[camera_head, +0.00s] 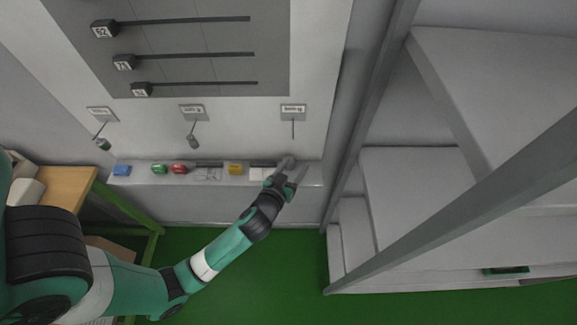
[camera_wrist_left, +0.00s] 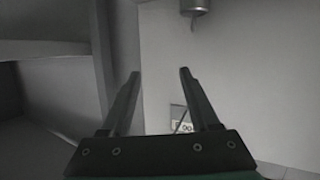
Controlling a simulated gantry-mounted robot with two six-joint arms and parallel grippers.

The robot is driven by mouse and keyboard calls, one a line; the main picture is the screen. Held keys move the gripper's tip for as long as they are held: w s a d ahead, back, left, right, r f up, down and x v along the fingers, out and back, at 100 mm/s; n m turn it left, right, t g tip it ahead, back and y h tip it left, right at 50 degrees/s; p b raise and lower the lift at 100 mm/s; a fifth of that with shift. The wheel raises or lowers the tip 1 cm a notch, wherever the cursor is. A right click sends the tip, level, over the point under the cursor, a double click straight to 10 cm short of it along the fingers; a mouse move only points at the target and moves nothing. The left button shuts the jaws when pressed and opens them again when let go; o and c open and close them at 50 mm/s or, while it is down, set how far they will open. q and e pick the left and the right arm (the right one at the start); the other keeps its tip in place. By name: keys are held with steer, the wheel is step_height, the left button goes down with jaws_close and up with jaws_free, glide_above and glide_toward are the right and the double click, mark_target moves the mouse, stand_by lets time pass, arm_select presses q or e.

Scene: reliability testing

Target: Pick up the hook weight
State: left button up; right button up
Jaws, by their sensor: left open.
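Two small grey hook weights hang on the white wall panel, one under the left label (camera_head: 102,143) and one under the middle label (camera_head: 193,141). Under the right label (camera_head: 293,110) I see a thin dark rod, with no clear weight on it. My left gripper (camera_head: 291,168) is below that rod, by the ledge, with its fingers apart and empty. In the left wrist view its open fingers (camera_wrist_left: 157,72) frame bare wall. A metal cylinder, likely a hook weight (camera_wrist_left: 195,6), is cut off at the top edge, beyond the fingers. My right gripper does not show.
The ledge (camera_head: 215,185) holds blue, green, red and yellow blocks and paper labels. Grey shelving and posts (camera_head: 378,110) stand close on the right. A wooden-topped green table (camera_head: 62,186) is at left. Open green floor (camera_head: 275,265) lies in front.

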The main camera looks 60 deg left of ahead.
arm_select(q)
steer(key=g, duration=0.2)
glide_toward(288, 169)
steer(key=w+a, duration=0.1)
steer(key=a, duration=0.1)
steer(key=w+a, duration=0.2)
steer(key=shift+f+b, duration=0.4)
steer(key=b+x, duration=0.1)
steer(key=x, duration=0.4)
steer(key=shift+w, duration=0.15)
jaws_close()
steer(key=shift+r, duration=0.15)
